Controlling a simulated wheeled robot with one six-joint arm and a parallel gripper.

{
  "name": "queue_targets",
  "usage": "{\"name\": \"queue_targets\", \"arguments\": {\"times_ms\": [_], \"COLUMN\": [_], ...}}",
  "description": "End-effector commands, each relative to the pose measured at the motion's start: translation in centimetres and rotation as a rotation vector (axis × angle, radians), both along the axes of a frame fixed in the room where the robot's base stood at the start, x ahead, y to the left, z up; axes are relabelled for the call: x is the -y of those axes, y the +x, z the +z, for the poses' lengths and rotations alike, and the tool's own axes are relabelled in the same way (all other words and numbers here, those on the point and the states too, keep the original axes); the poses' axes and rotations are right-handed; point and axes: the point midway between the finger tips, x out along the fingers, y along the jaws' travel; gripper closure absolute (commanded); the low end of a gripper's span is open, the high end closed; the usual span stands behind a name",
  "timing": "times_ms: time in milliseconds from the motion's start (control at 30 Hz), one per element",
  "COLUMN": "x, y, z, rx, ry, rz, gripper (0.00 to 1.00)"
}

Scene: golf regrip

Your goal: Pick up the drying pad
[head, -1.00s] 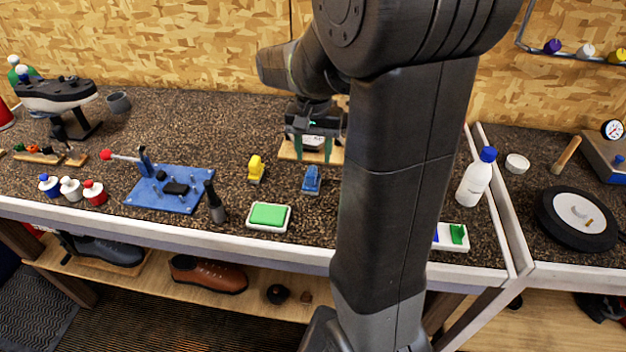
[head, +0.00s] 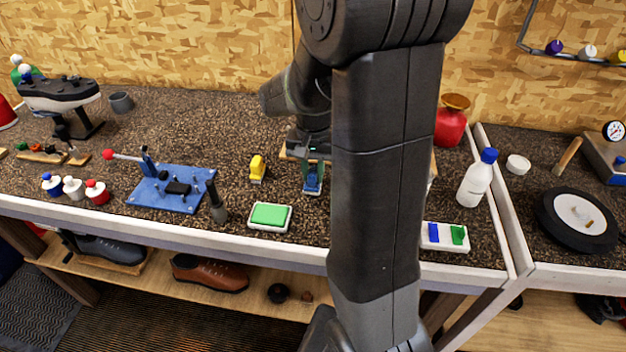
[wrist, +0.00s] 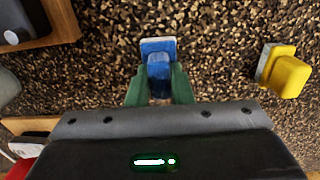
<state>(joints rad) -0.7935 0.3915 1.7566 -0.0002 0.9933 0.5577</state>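The task's drying pad is not marked by name. A small blue block-shaped pad with a raised grip (wrist: 159,64) is directly ahead of my gripper in the wrist view; it also shows in the head view (head: 312,182). My gripper (wrist: 159,80) has its green fingers apart, one on each side of the blue grip. I cannot tell whether they touch it. A similar yellow pad (head: 257,168) stands to the left in the head view and at the right in the wrist view (wrist: 288,76). A green pad (head: 270,215) lies in a white tray near the front edge.
A blue fixture plate (head: 172,200) and a dark upright tool (head: 216,205) are to the left. A white tray with blue and green pieces (head: 445,237), a white bottle (head: 476,178) and a red container (head: 450,126) are to the right. My arm hides part of the bench.

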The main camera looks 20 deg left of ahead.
Motion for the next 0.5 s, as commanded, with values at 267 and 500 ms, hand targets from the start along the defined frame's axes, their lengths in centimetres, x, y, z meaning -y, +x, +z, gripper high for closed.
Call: {"name": "queue_targets", "arguments": {"times_ms": [267,500], "x": [0.0,-0.1], "y": [0.0,0.1], "z": [0.1,3.1], "rx": [0.001,0.004], "ry": [0.000,0.004], "rz": [0.000,0.000], "gripper": [1.00,1.00]}}
